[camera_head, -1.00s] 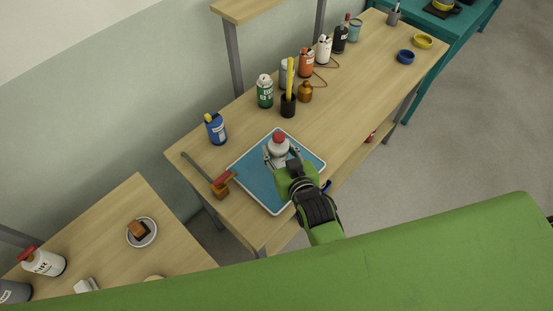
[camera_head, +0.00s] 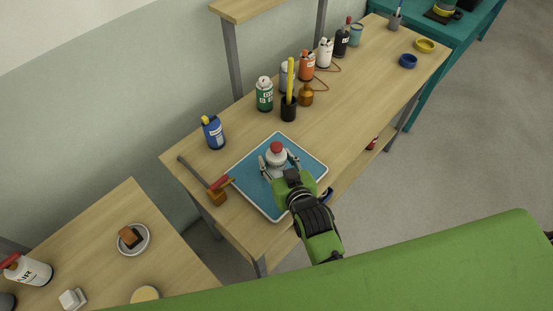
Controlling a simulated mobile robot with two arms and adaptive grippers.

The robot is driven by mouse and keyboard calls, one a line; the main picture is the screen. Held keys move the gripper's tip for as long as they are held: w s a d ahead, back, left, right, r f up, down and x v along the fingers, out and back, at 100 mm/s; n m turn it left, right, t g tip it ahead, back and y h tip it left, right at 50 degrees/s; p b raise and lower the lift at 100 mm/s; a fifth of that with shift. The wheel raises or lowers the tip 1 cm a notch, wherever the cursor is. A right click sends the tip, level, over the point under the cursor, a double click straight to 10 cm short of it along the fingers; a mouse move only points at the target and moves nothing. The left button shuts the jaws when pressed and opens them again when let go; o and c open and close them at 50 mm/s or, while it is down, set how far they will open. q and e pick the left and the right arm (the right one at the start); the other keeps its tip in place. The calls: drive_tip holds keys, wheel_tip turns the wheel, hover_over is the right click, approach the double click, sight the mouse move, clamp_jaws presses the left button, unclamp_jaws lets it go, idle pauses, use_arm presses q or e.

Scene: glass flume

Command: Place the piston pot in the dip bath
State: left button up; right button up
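The piston pot (camera_head: 276,157), a pale silver pot with a red top, stands upright within the blue area of a shallow tray with a pale rim, which appears to be the dip bath (camera_head: 277,215). My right gripper (camera_head: 278,165) reaches in from the lower right. Its fingers are spread on either side of the pot and look open, with the palm a little back from it. The pot's lower front is partly hidden by the gripper. My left gripper is not in view.
A red-and-wood brush-like tool (camera_head: 216,192) lies at the bath's left edge. A blue can (camera_head: 213,134), a green can (camera_head: 264,96) and a black cup (camera_head: 289,108) stand behind. The bench right of the bath (camera_head: 365,110) is mostly clear.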

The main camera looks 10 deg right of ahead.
idle(0.3)
drive_tip(key=shift+r, duration=0.25)
drive_tip(key=shift+s, duration=0.3)
drive_tip(key=shift+b+v, duration=0.9)
drive_tip(key=shift+v, duration=4.8)
